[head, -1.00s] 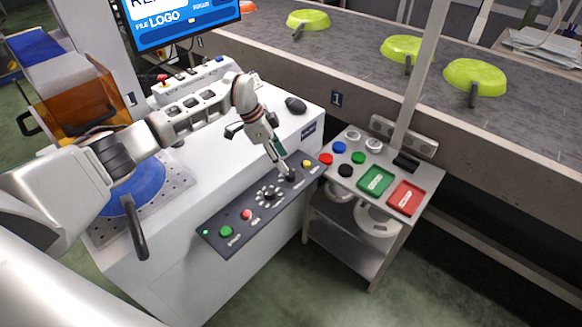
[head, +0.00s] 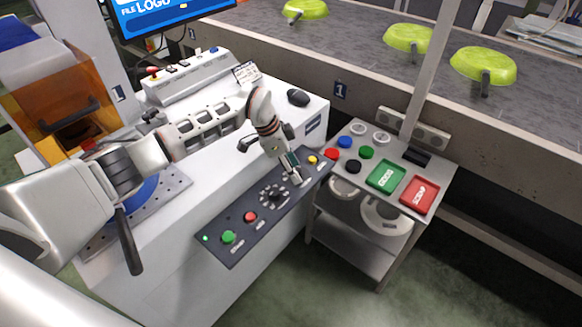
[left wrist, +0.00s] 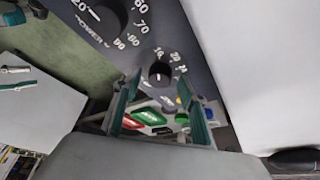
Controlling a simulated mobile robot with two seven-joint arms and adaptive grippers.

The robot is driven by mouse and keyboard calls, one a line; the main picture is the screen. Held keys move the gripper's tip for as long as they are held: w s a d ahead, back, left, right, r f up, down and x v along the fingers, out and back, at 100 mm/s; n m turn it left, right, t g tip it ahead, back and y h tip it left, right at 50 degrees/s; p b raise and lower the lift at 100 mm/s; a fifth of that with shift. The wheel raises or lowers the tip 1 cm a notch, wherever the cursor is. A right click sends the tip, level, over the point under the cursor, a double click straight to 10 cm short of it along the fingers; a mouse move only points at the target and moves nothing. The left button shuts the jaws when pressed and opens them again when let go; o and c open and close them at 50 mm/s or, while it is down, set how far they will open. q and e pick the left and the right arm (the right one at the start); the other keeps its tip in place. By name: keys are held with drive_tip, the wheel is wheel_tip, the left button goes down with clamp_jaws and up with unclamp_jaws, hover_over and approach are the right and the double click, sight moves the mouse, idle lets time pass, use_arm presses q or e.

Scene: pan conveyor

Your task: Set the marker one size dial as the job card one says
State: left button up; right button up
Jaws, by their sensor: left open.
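The marker one control panel (head: 258,215) is a dark strip on the white cabinet's front edge. My left gripper (head: 295,178) is over its right part, fingers pointing down, open. In the left wrist view, a small black dial (left wrist: 160,75) with a white pointer line and a ring of numbers lies between the fingertips (left wrist: 160,88); I cannot tell whether they touch it. The gripper hides this dial in the head view. The larger POWER dial (head: 272,194) is beside it and also shows in the left wrist view (left wrist: 106,18). A white job card (head: 247,73) stands behind; its text is too small to read.
A green button (head: 228,237), a red button (head: 250,216) and a yellow button (head: 312,160) are on the panel. A mouse (head: 298,97) lies on the cabinet top. A side cart holds green (head: 386,177) and red (head: 417,195) trays. Pans sit on the conveyor behind.

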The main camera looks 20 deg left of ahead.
use_arm(q)
drive_tip(key=shift+d, duration=0.1)
drive_tip(key=shift+c, duration=0.4)
use_arm(e)
drive_tip(key=shift+s+f, duration=0.2)
drive_tip(key=shift+s, duration=0.05)
use_arm(q)
drive_tip(key=c, duration=1)
